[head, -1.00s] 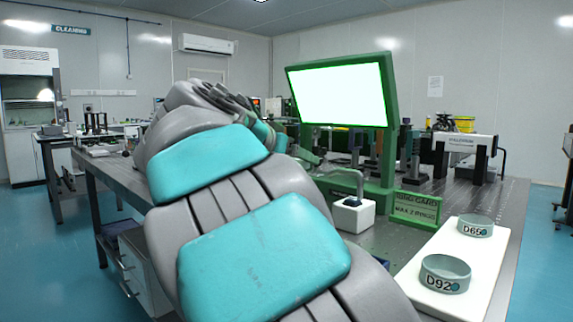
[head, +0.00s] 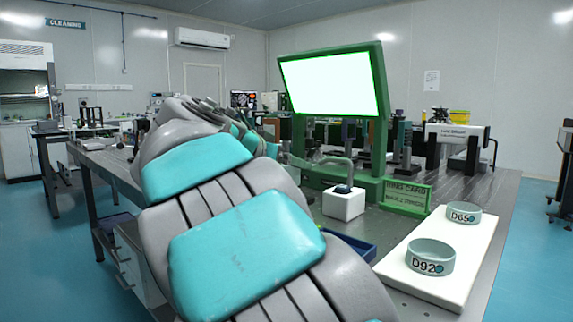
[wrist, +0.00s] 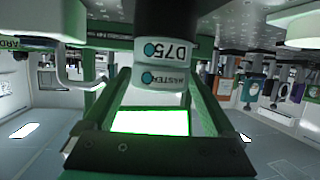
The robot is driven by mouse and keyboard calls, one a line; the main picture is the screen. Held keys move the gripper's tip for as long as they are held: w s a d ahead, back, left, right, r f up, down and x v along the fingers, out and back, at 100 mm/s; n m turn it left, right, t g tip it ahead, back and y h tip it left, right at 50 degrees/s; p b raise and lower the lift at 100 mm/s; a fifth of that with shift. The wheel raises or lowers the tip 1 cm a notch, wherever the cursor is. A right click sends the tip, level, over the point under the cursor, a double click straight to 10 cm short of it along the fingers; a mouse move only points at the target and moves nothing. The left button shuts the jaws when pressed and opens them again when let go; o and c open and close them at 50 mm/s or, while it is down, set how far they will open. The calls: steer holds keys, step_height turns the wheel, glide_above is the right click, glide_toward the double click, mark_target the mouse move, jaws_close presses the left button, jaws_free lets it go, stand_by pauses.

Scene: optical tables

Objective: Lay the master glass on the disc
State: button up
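A round piece marked MASTER (wrist: 165,82) is in the middle of the wrist view, which is upside down. It adjoins a round piece marked D75 (wrist: 167,50), which lies under it in the room. Whether they touch cannot be told. A dark cylinder (wrist: 165,18) continues beyond D75. My gripper (wrist: 160,75) has its two fingers running up either side towards the MASTER piece. Their tips lie close to its sides, but contact is not clear. In the head view my arm hides the gripper and both pieces.
Ring cells D92 (head: 430,256) and D65 (head: 463,213) stand on a white board (head: 440,284) at right. A green-framed bright screen (head: 335,82) rises behind. A white block (head: 344,204) and a blue tray (head: 358,248) are right of my arm.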

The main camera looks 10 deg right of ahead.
steer(key=shift+o, duration=0.5)
steer(key=shift+r+p, duration=0.25)
steer(key=shift+p, duration=0.05)
steer(key=v, duration=1.2)
steer(key=shift+f+b, duration=0.15)
steer(key=shift+b, duration=0.2)
